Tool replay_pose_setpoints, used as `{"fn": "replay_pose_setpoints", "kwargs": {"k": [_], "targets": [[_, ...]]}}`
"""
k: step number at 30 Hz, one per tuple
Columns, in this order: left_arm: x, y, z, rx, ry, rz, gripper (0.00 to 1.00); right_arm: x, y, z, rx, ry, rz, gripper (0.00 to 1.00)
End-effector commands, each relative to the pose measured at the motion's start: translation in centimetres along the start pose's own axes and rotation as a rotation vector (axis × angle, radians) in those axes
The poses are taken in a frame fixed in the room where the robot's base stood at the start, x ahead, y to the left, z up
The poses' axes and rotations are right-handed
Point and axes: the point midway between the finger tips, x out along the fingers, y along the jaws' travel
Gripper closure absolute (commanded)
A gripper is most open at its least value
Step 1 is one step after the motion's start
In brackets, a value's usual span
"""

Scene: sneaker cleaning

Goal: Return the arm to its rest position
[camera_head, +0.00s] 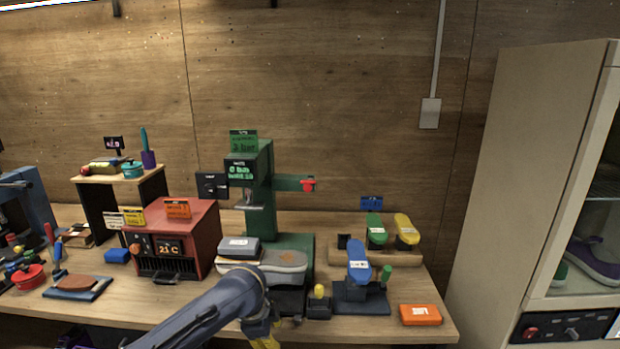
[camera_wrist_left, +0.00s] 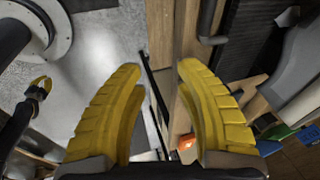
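My left arm comes in at the bottom middle of the head view, and its gripper (camera_head: 264,342) is partly cut off by the bottom edge, in front of the table. In the left wrist view the two yellow fingers of my left gripper (camera_wrist_left: 159,72) stand wide apart with nothing between them. Another gripper with yellow fingers (camera_wrist_left: 41,84), apparently my right one, shows small at the left of that view. Its opening is unclear, and it is out of the head view.
The wooden table (camera_head: 120,303) bears a red heater box (camera_head: 190,235), a green press (camera_head: 262,190) with a grey shoe-like piece (camera_head: 285,262), a blue form (camera_head: 358,262) on a stand, and an orange box (camera_head: 420,314). A cabinet (camera_head: 520,170) stands at the right.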

Motion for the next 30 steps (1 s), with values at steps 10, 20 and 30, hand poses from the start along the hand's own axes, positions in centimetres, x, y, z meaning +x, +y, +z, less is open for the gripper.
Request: {"fn": "replay_pose_setpoints", "kwargs": {"k": [10,20,30], "targets": [[4.3,7.0,-1.1,-0.169,0.114,-0.118,0.68,0.0,0.0,0.0,0.000,0.000,0.000,1.00],[5.5,13.2,2.5,-0.392,0.120,-0.253,0.68,0.0,0.0,0.0,0.000,0.000,0.000,1.00],[4.3,20.9,10.6,-0.623,-0.017,-0.403,0.68,0.0,0.1,0.1,-0.001,0.000,0.001,1.00]]}}
